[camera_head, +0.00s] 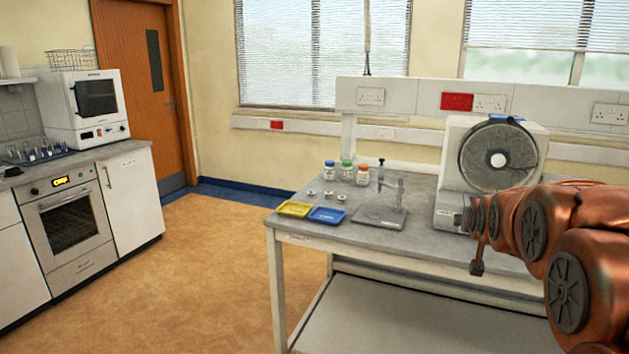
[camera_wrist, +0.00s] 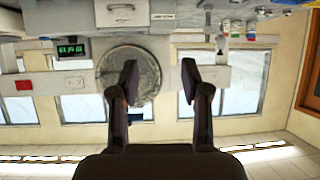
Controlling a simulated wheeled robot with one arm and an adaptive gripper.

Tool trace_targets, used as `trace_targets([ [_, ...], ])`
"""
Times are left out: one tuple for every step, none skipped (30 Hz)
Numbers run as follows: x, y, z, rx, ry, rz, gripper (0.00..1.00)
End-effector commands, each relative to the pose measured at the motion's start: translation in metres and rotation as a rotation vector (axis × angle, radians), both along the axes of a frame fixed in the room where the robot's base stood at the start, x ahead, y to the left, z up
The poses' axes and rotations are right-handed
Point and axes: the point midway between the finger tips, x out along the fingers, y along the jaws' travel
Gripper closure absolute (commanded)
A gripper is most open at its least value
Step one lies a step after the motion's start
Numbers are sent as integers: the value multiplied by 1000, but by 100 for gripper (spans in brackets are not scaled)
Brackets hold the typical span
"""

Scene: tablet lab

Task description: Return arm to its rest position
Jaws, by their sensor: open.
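My arm (camera_head: 535,228) reaches in from the right in the head view, its copper links in front of the bench and the round-drum machine. In the wrist view my gripper (camera_wrist: 160,78) is open, its two dark fingers apart with nothing held between them. The wrist picture is upside down, with the bench at the top and ceiling lights at the bottom. The arm hides part of the machine and the bench's right side in the head view.
The bench (camera_head: 355,248) holds a drum machine (camera_head: 462,150), a yellow tray (camera_head: 294,209), a blue tray (camera_head: 327,215), a stand (camera_head: 380,217) and several capped bottles. An oven (camera_head: 70,225) and a white appliance (camera_head: 85,108) are at left. Open floor (camera_head: 190,270) lies between.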

Motion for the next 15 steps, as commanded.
trace_targets([
  [-20,17,-5,19,65,15,53],
  [-33,26,-12,32,109,24,53],
  [-52,37,-25,49,175,34,53],
  [-65,46,-31,60,219,45,53],
  [-80,55,-38,71,265,53,53],
  [-100,66,-47,86,324,65,53],
  [-116,74,-54,96,371,75,53],
  [-132,82,-61,107,416,83,53],
  [-153,92,-67,118,472,96,53],
  [-169,100,-73,128,516,106,53],
  [-185,106,-78,136,560,116,53],
  [-208,116,-85,146,620,129,53],
  [-224,122,-89,154,660,139,53],
  [-242,128,-93,160,705,148,53],
  [-264,136,-97,167,759,164,53],
])
